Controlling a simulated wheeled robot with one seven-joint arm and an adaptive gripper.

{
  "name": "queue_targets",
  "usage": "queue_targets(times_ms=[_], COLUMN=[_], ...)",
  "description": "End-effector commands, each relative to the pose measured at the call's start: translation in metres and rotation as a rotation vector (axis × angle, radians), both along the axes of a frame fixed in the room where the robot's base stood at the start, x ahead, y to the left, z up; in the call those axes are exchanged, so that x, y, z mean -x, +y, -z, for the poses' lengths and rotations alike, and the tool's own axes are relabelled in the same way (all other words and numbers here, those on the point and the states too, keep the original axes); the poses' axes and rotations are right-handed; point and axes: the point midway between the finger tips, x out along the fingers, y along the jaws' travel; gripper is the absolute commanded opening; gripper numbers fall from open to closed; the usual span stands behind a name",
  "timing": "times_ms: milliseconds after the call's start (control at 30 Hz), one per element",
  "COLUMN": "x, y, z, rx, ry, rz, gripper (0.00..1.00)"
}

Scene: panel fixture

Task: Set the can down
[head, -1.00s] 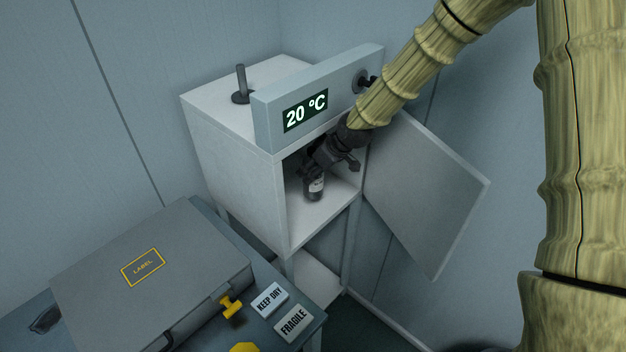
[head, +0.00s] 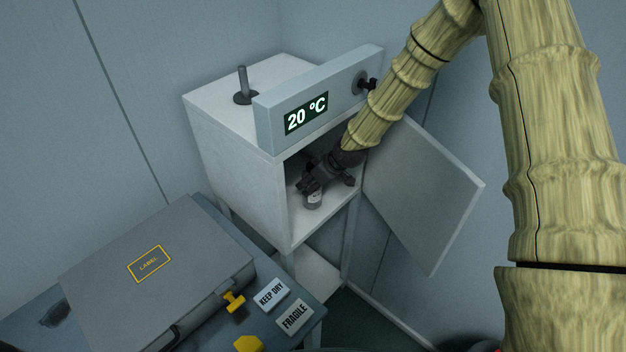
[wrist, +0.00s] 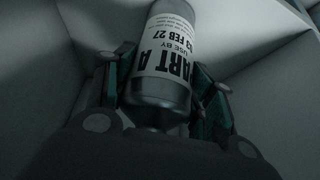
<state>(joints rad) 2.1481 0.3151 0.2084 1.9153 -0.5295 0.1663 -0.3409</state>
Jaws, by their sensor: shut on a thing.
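My gripper (head: 312,188) is inside the compartment, shut on the can from the near side and above. The can's base is close to the compartment floor (head: 300,232). I cannot tell whether it touches, as the gripper hides part of the can.
The open door (head: 425,195) hangs at the right of the compartment. A display panel (head: 310,112) reading 20 °C spans above the opening. A grey case (head: 160,260) with a yellow latch (head: 234,301) lies on the table at lower left, near KEEP DRY (head: 271,293) and FRAGILE (head: 295,317) tags.

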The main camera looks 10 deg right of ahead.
Motion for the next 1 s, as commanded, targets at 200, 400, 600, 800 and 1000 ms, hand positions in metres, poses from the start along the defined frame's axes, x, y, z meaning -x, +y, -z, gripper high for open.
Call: queue_targets(times_ms=[200,400,600,800,1000], x=[0.0,0.0,0.0,0.0,0.004], y=[0.0,0.0,0.0,0.0,-0.004], z=[0.0,0.003,0.003,0.0,-0.008], rx=[-0.001,0.001,0.001,0.0,0.001], ry=[-0.001,0.001,0.001,0.0,-0.001], rz=[0.0,0.0,0.0,0.0,0.001], gripper=[0.16,0.71,0.76,0.76,0.76])
